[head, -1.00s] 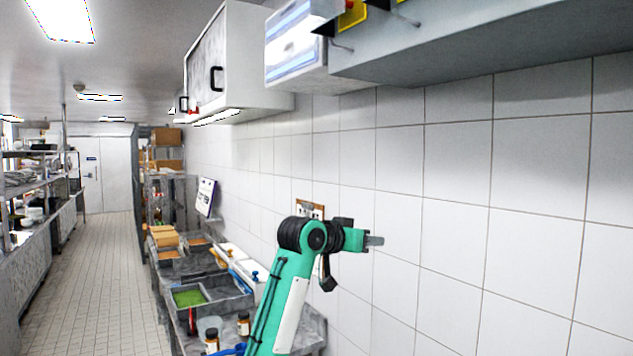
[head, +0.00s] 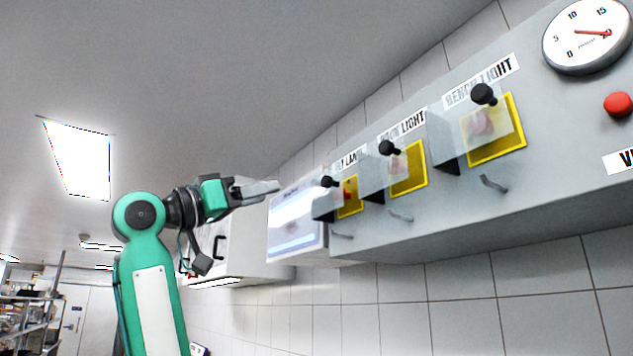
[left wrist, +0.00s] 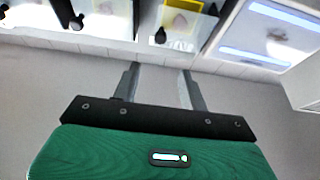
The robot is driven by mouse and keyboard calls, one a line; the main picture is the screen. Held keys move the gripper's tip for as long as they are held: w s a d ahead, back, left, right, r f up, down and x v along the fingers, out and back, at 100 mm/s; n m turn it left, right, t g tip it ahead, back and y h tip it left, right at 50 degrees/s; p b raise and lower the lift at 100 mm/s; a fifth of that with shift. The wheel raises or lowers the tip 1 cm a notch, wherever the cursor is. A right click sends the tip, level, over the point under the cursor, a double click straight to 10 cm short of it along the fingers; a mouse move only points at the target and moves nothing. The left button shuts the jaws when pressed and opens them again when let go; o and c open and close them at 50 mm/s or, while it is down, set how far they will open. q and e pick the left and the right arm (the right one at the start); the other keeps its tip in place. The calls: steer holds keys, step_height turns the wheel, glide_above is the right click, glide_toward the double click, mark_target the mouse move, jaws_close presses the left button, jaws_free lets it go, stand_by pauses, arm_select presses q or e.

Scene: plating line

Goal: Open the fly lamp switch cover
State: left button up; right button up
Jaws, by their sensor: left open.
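The fly lamp switch cover (head: 324,206) is the leftmost of the clear covers on the grey wall box in the head view. It has a black knob (head: 328,182) and stands over a yellow plate (head: 348,197) with a red switch. It looks shut. Its label is partly hidden by the cover. My left gripper (head: 277,187) is open and empty, a little left of this cover and apart from it. In the left wrist view the open fingers (left wrist: 158,75) point towards the row of covers, with nothing between them. My right gripper is not in view.
Two similar covers with black knobs, the middle one (head: 388,170) and the bench light cover (head: 465,125), stand to the right. A gauge (head: 587,35) and a red button (head: 618,104) are farther right. A lit display panel (head: 297,222) sits just left of the fly lamp switch.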

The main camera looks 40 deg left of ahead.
mark_target(324, 181)
arm_select(q)
steer(key=p+x, duration=0.7)
steer(key=x, duration=0.5)
steer(key=shift+w+r, duration=0.1)
steer(key=shift+w, duration=0.1)
steer(key=shift+w+d+p, duration=0.25)
steer(key=shift+w+p, duration=0.1)
steer(key=shift+w, duration=0.15)
jaws_close()
